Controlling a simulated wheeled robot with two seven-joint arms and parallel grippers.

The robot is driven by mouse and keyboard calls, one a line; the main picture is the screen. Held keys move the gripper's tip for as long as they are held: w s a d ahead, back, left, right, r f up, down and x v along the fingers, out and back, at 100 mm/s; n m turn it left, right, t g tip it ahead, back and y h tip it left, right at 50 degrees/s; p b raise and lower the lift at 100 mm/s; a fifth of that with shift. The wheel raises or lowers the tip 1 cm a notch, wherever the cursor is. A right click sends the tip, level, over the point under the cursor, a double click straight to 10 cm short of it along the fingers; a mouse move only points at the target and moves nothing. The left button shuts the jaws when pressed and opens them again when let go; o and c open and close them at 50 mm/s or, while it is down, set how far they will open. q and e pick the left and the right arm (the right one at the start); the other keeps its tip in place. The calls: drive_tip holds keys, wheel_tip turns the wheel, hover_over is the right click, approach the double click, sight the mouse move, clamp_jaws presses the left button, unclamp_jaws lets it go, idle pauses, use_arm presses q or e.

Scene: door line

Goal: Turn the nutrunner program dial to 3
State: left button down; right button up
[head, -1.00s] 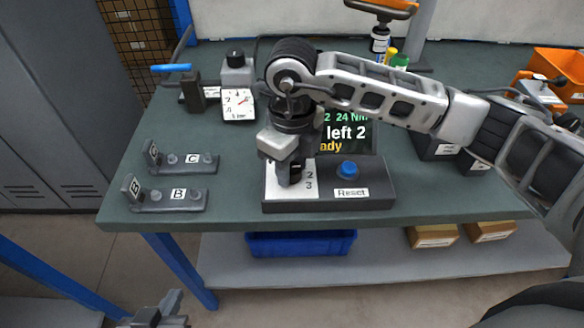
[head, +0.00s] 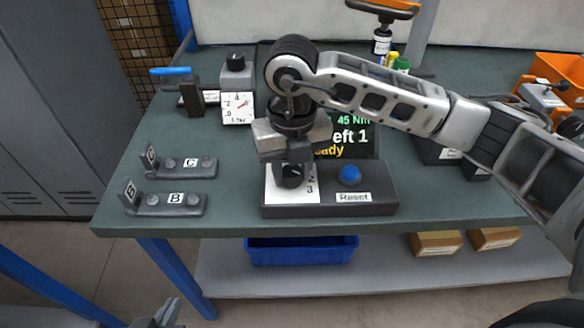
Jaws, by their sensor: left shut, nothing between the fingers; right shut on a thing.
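The nutrunner control box (head: 383,203) stands at the front of the bench. My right gripper (head: 292,176) points down over the plate, shut on the dark program dial (head: 291,183), which is mostly hidden. The dial's pointer cannot be made out. The screen (head: 350,138) behind is partly covered by my arm and reads "45 Nm", "eft 1" and "ady". My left gripper (head: 165,318) is shut and empty at the bottom edge, below the bench front.
A blue button (head: 349,175) above the Reset label sits right of the dial. Fixtures marked C (head: 190,167) and B (head: 180,204) and a gauge (head: 238,107) stand left. An orange bin (head: 560,68) is far right. Bench space between fixtures and box is clear.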

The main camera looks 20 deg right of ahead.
sight(292, 172)
drive_tip(key=shift+r, duration=0.15)
drive_tip(key=o, duration=1)
wheel_tip(292, 172, up, 16)
drive_tip(key=shift+p, duration=0.3)
